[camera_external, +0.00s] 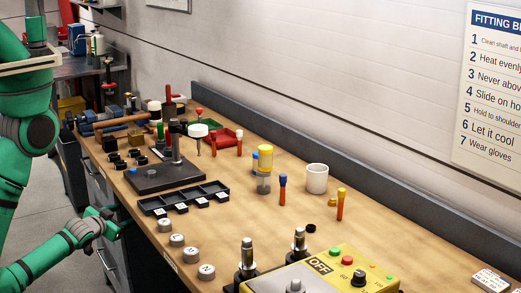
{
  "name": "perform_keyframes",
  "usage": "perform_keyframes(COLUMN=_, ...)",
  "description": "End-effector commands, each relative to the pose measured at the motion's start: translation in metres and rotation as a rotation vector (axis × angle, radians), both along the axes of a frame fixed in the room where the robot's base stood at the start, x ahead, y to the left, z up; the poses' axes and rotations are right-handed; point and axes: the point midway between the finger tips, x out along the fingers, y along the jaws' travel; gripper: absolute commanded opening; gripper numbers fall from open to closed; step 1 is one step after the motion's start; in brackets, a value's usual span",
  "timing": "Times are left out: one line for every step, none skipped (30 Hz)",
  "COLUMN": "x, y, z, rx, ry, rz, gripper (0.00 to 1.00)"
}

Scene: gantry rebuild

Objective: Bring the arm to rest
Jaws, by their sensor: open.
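My green arm (52,262) reaches in from the lower left. My gripper (114,222) is at its end, beside the front edge of the wooden workbench (225,232), in front of the drawers. It is open, and I see nothing held in it. Its fingers are small and partly dark against the drawer fronts, so their exact gap is hard to tell. A larger green part of my body (20,90) stands at the left edge.
Near the gripper, several grey labelled cylinders (177,240) line the bench edge beside a black compartment tray (184,197). A yellow control box (325,275) with metal posts is at lower right. A white cup (316,178) stands farther back. Grey floor (50,195) is open at left.

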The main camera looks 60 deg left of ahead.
Motion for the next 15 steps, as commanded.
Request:
perform_keyframes(x=-0.002, y=-0.029, z=-0.003, rx=-0.023, ry=-0.003, rz=-0.066, gripper=0.52)
perform_keyframes(x=-0.003, y=-0.044, z=-0.004, rx=-0.036, ry=-0.009, rz=-0.102, gripper=0.52)
perform_keyframes(x=-0.005, y=-0.064, z=-0.003, rx=-0.054, ry=-0.019, rz=-0.149, gripper=0.52)
perform_keyframes(x=-0.007, y=-0.079, z=-0.002, rx=-0.067, ry=-0.026, rz=-0.183, gripper=0.52)
perform_keyframes(x=-0.01, y=-0.093, z=-0.002, rx=-0.083, ry=-0.032, rz=-0.216, gripper=0.52)
perform_keyframes(x=-0.014, y=-0.112, z=0.0, rx=-0.103, ry=-0.043, rz=-0.259, gripper=0.52)
perform_keyframes(x=-0.018, y=-0.126, z=0.002, rx=-0.117, ry=-0.05, rz=-0.289, gripper=0.52)
perform_keyframes(x=-0.022, y=-0.139, z=0.004, rx=-0.133, ry=-0.058, rz=-0.318, gripper=0.52)
perform_keyframes(x=-0.028, y=-0.156, z=0.008, rx=-0.156, ry=-0.068, rz=-0.356, gripper=0.52)
perform_keyframes(x=-0.034, y=-0.168, z=0.011, rx=-0.173, ry=-0.076, rz=-0.383, gripper=0.52)
perform_keyframes(x=-0.039, y=-0.179, z=0.014, rx=-0.189, ry=-0.084, rz=-0.409, gripper=0.52)
perform_keyframes(x=-0.047, y=-0.194, z=0.019, rx=-0.211, ry=-0.093, rz=-0.441, gripper=0.52)
perform_keyframes(x=-0.052, y=-0.204, z=0.023, rx=-0.229, ry=-0.103, rz=-0.464, gripper=0.52)
perform_keyframes(x=-0.058, y=-0.213, z=0.027, rx=-0.247, ry=-0.111, rz=-0.485, gripper=0.52)
perform_keyframes(x=-0.066, y=-0.224, z=0.033, rx=-0.268, ry=-0.12, rz=-0.509, gripper=0.52)
